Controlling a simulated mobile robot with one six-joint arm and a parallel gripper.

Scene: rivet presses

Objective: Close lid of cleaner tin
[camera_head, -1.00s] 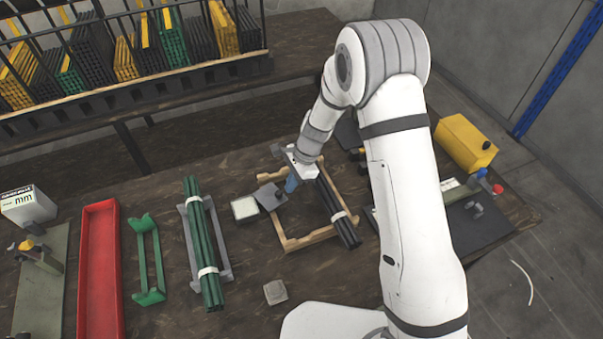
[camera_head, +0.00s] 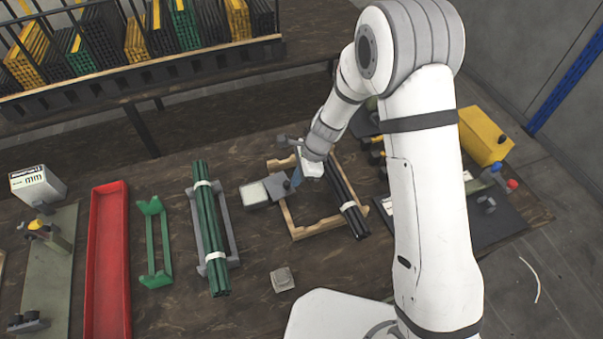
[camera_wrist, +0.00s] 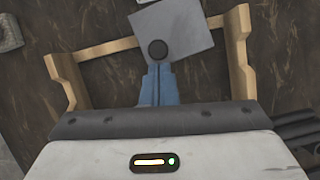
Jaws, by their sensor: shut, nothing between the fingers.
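The cleaner tin (camera_head: 253,194) is a small dark box with a pale top face showing, on the bench left of a wooden frame. Its grey square lid (camera_head: 279,187) stands open on the tin's right side. In the wrist view the lid (camera_wrist: 178,30) is a flat grey plate with a dark round knob (camera_wrist: 158,50). My gripper (camera_head: 295,178) is shut and empty, just right of the lid. Its blue fingertips (camera_wrist: 158,70) reach the knob in the wrist view; whether they touch is unclear. The tin's body is almost wholly out of the wrist view.
The wooden frame (camera_head: 316,230) lies under my gripper, with dark rods (camera_head: 346,200) across its right side. Green rods (camera_head: 211,230) on a grey rack stand to the left. A small grey block (camera_head: 282,280) sits in front. Bare bench lies between block and tin.

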